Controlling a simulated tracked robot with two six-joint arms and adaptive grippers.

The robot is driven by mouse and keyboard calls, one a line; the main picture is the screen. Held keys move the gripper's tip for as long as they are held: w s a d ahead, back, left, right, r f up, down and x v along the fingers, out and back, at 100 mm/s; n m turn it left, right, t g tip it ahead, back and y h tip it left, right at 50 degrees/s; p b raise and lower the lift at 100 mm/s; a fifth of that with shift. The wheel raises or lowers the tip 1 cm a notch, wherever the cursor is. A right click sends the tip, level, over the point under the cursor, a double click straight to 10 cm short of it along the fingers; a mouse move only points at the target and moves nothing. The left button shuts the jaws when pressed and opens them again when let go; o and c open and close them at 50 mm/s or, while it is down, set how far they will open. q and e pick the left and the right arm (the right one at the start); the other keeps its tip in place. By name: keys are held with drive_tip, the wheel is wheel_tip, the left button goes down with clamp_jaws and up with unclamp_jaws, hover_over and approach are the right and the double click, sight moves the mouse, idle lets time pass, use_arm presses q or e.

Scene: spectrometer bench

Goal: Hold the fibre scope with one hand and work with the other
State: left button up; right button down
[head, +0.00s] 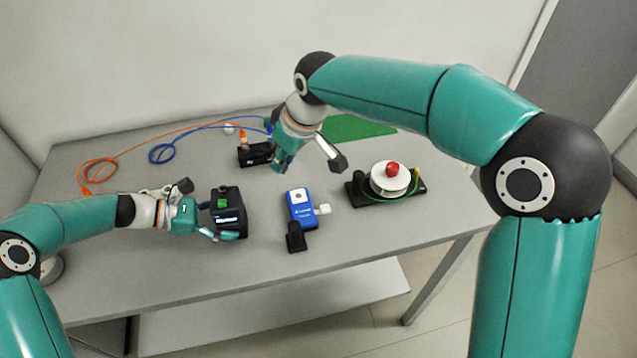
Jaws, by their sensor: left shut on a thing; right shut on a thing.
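A black instrument with a green patch and a small lit screen (228,218), which looks like the fibre scope, is at the left of the table. My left gripper (222,226) is shut on it from the left. My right gripper (277,166) points down over the back middle, just right of a black box (253,155) with an orange plug. It is shut, and the blue cable (190,133) runs up to it. The held end is hidden by the gripper.
A blue handheld device (300,209) and a small black block (295,239) lie mid-table. A black stand with a white reel and red knob (393,170) is at the right, near a green mat (352,128). An orange cable (98,164) coils at back left. The front right is clear.

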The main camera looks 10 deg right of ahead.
drive_tip(key=w+a+r+n, duration=0.1)
drive_tip(key=a+r+n, duration=0.1)
drive_tip(key=a+r, duration=0.5)
hover_over(220, 187)
wheel_tip(220, 187, down, 2)
drive_tip(key=shift+s+d+f+g+y, duration=0.15)
drive_tip(key=shift+s+d+g+y, duration=0.15)
drive_tip(key=shift+s+d+g, duration=0.15)
drive_tip(key=shift+f, duration=0.1)
drive_tip(key=shift+f, duration=2.3)
drive_tip(key=shift+d+f, duration=0.1)
drive_tip(key=shift+f, duration=0.05)
drive_tip(key=shift+f, duration=1.1)
